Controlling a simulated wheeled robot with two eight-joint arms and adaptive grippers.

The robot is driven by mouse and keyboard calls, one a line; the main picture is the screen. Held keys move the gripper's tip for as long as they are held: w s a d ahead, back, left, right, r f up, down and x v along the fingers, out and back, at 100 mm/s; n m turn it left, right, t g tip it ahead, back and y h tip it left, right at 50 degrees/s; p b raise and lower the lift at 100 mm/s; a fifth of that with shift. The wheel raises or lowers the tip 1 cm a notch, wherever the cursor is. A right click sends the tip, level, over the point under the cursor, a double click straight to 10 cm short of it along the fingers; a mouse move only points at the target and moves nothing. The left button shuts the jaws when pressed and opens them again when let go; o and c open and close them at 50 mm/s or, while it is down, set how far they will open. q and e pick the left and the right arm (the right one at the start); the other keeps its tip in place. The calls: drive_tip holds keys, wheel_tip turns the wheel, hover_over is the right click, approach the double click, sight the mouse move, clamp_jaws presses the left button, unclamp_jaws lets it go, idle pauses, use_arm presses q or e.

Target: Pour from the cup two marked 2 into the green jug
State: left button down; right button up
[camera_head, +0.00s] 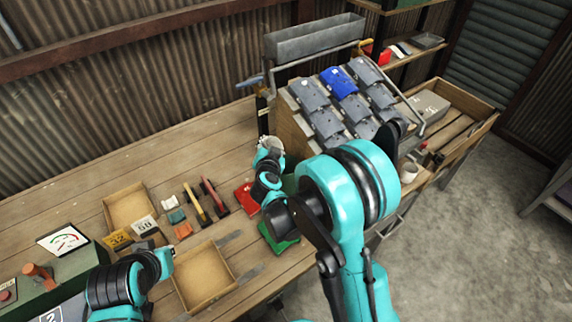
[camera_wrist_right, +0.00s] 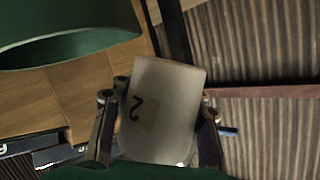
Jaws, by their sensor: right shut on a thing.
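The pale cup marked 2 (camera_wrist_right: 178,90) is held between the two fingers of my right gripper (camera_wrist_right: 158,125), which is shut on it. In the wrist view its 2 shows on its side, turned over. The cup also shows in the head view (camera_head: 272,144), small and pale, at the end of my right arm above the bench. The green jug (camera_wrist_right: 70,35) fills the upper left of the wrist view, close to the cup but apart from it in the picture. In the head view my right arm mostly hides the jug. My left arm shows at lower left; its gripper cannot be made out.
A sloped rack of grey parts and one blue part (camera_head: 338,83) stands just right of the cup. On the wooden bench (camera_head: 75,195) lie shallow wooden trays (camera_head: 206,279), number cards, tools and a red block (camera_head: 245,198). A white mug (camera_head: 409,173) is at right.

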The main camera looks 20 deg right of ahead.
drive_tip(key=shift+r, duration=0.1)
drive_tip(key=shift+w+a+r+m+t+y+b, duration=0.1)
drive_tip(key=shift+m+t+y+b, duration=0.2)
drive_tip(key=shift+m, duration=0.25)
drive_tip(key=shift+a+r+m+t+y+b, duration=0.1)
drive_tip(key=shift+m+t+b, duration=0.1)
drive_tip(key=shift+m+b, duration=0.3)
idle(0.4)
drive_tip(key=shift+m+t+b, duration=0.3)
drive_tip(key=shift+m+b, duration=0.15)
drive_tip(key=shift+m, duration=0.2)
idle(0.3)
drive_tip(key=shift+m+b, duration=0.3)
drive_tip(key=shift+y, duration=0.3)
drive_tip(key=shift+m+t+b, duration=0.3)
drive_tip(key=shift+m+b, duration=0.15)
drive_tip(key=shift+m, duration=0.05)
idle(0.3)
